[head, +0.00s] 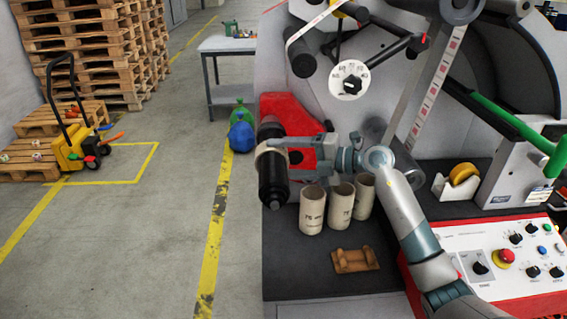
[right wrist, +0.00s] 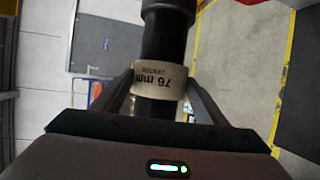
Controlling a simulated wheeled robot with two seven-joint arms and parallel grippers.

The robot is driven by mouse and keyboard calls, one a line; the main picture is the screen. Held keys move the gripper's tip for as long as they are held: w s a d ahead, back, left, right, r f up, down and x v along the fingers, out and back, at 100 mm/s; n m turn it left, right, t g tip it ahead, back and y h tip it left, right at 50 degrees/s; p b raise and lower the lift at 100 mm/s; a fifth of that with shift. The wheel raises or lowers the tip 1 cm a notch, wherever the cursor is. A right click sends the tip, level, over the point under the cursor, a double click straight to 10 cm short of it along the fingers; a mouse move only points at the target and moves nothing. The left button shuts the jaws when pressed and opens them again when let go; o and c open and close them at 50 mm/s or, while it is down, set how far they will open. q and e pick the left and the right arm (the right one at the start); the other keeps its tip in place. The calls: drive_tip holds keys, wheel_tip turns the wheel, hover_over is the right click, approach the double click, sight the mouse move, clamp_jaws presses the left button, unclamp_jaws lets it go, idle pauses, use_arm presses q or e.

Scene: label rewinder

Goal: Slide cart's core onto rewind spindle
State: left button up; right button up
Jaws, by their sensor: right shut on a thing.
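In the head view my right gripper (head: 274,152) is shut on a cream cardboard core (head: 262,162) at the machine's left side. The core is around a thick black spindle (head: 272,187), which shows both above and below it. The right wrist view shows the same core (right wrist: 160,82), marked "76 mm", between the two fingers, with the black spindle (right wrist: 164,42) passing through it. How far along the spindle the core sits is hard to judge. The gripper hides part of the core in the head view. My left gripper is not in view.
Three cream cores (head: 341,206) stand upright on the dark surface (head: 300,270) below my right arm. A brown cradle (head: 356,260) lies in front of them. A control panel (head: 500,256) with a red button is at right. Open floor lies to the left.

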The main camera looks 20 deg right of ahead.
drive_tip(key=shift+w+d+b, duration=0.3)
drive_tip(key=shift+w+b, duration=0.05)
drive_tip(key=shift+w, duration=0.75)
drive_tip(key=shift+w+d+b, duration=0.3)
drive_tip(key=shift+w+d, duration=0.05)
drive_tip(key=shift+w, duration=0.7)
drive_tip(key=shift+w+d+b, duration=0.3)
drive_tip(key=shift+w+b, duration=0.05)
drive_tip(key=shift+w, duration=0.75)
drive_tip(key=o, duration=1.1)
drive_tip(key=shift+o, duration=0.2)
drive_tip(key=shift+d, duration=0.1)
drive_tip(key=s+d+r, duration=0.1)
drive_tip(key=d, duration=0.5)
drive_tip(key=shift+s+d+r, duration=0.2)
drive_tip(key=shift+s+r, duration=0.05)
drive_tip(key=shift+s, duration=0.15)
